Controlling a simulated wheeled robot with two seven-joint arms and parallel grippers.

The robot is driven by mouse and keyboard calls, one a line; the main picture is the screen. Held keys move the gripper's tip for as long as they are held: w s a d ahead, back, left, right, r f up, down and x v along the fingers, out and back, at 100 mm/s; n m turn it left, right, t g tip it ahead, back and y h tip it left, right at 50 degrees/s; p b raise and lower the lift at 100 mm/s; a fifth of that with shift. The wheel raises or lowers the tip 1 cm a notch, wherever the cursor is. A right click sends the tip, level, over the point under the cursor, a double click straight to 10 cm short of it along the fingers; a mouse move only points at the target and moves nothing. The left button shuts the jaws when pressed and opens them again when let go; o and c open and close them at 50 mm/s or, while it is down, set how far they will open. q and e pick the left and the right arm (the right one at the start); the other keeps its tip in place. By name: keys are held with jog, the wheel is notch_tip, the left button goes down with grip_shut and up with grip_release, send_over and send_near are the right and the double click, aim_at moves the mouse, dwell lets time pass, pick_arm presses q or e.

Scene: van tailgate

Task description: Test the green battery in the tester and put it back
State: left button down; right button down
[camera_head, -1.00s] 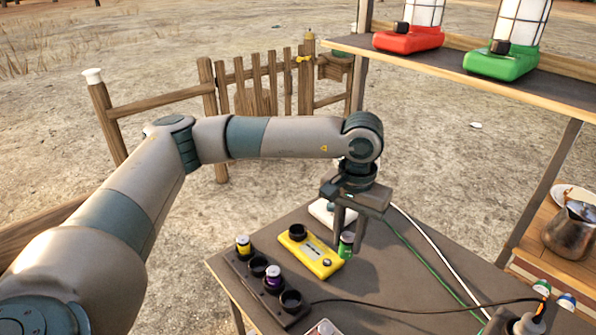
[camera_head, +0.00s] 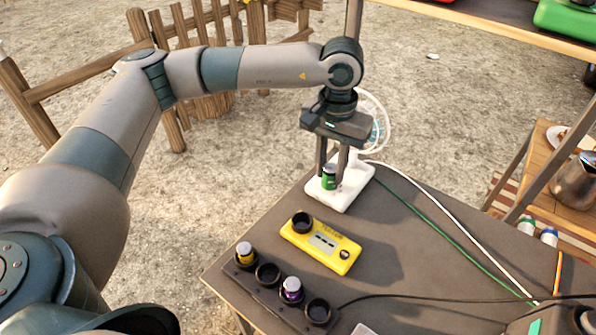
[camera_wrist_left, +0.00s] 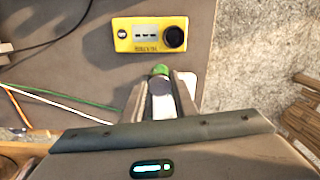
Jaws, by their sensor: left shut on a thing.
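My left gripper (camera_head: 332,172) is shut on the green battery (camera_head: 329,180) and holds it upright in front of the white fan base. The battery also shows between the fingers in the left wrist view (camera_wrist_left: 160,72). The yellow tester (camera_head: 322,245) lies on the table, nearer than the gripper, with an empty black cup (camera_head: 302,222) at its left end. The black holder rack (camera_head: 254,290) stands at the table's left edge. My right gripper is not in view.
A white fan (camera_head: 345,195) stands at the table's back corner, right behind the battery. Green and white cables cross the table to the right. A dark cable runs from the rack. The shelf (camera_head: 455,14) overhangs at upper right.

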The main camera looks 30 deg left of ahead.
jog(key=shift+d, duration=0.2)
pick_arm(q)
jog(key=shift+r, duration=0.1)
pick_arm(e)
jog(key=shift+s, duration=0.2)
